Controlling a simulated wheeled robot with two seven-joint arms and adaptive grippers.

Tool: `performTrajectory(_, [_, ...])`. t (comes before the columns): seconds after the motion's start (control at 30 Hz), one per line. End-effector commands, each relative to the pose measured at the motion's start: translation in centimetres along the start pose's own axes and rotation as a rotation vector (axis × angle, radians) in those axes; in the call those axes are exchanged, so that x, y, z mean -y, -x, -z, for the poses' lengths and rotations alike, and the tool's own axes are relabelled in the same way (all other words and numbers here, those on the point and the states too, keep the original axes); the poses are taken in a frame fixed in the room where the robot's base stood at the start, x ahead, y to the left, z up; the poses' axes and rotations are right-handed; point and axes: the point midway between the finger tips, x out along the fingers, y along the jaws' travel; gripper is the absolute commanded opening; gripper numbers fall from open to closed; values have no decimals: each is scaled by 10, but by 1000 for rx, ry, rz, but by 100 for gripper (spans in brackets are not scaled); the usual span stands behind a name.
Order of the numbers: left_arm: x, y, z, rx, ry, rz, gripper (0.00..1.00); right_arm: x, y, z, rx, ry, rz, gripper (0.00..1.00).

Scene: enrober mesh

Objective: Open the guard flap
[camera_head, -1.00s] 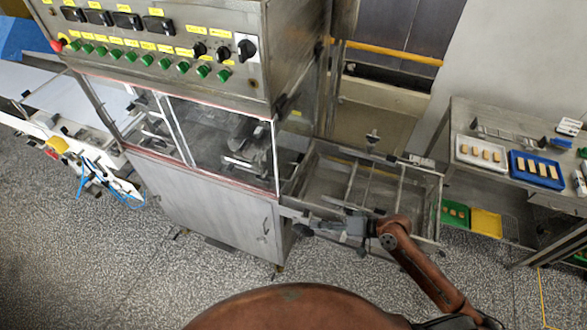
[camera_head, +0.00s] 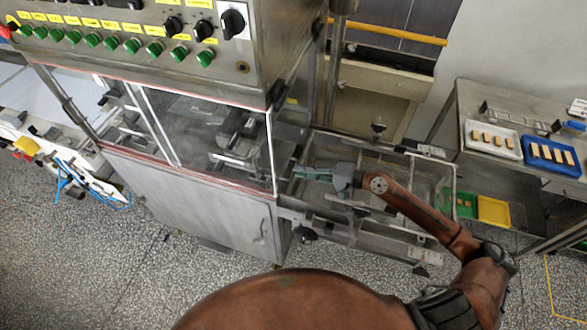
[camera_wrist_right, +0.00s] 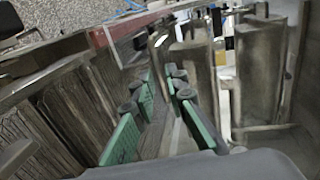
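The machine's front has clear guard panels (camera_head: 215,135) with pale frames, set above a steel cabinet door. They hang closed, with rollers dimly visible behind them. Which panel is the guard flap I cannot tell for sure. My right gripper (camera_head: 305,173) is just right of the panels' right edge, over the machine's open end frame, pointing left. In the right wrist view its green-padded fingers (camera_wrist_right: 160,88) are apart with nothing between them. A red-edged rail and vertical rollers show beyond them. Contact with the panel cannot be told. My left gripper is not in view.
A control box (camera_head: 140,45) with green buttons and black knobs overhangs the panels. Steel rails of the end frame (camera_head: 345,228) surround my right gripper. A side table (camera_head: 470,100) at right holds a white tray (camera_head: 471,141) and a blue tray (camera_head: 535,166). Floor in front is clear.

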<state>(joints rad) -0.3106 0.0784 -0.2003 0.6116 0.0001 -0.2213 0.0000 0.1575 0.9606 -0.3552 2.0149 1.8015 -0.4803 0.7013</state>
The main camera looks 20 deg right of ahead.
Motion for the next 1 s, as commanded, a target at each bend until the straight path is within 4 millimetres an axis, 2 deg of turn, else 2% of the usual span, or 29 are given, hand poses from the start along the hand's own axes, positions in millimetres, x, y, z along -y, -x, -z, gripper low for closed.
performTrajectory(0.1, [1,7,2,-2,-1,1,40,3,-18,0,1,2,2,13])
performTrajectory(0.3, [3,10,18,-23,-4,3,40,1,-32,0,2,2,0,13])
performTrajectory(0.43, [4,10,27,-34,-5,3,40,0,-34,0,2,2,-1,13])
performTrajectory(0.57, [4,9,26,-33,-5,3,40,0,-33,-1,2,3,-1,13])
performTrajectory(0.77, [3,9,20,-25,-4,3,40,0,-33,-1,2,3,-1,0])
performTrajectory(1.0, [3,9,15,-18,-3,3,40,0,-33,-1,2,3,-1,0])
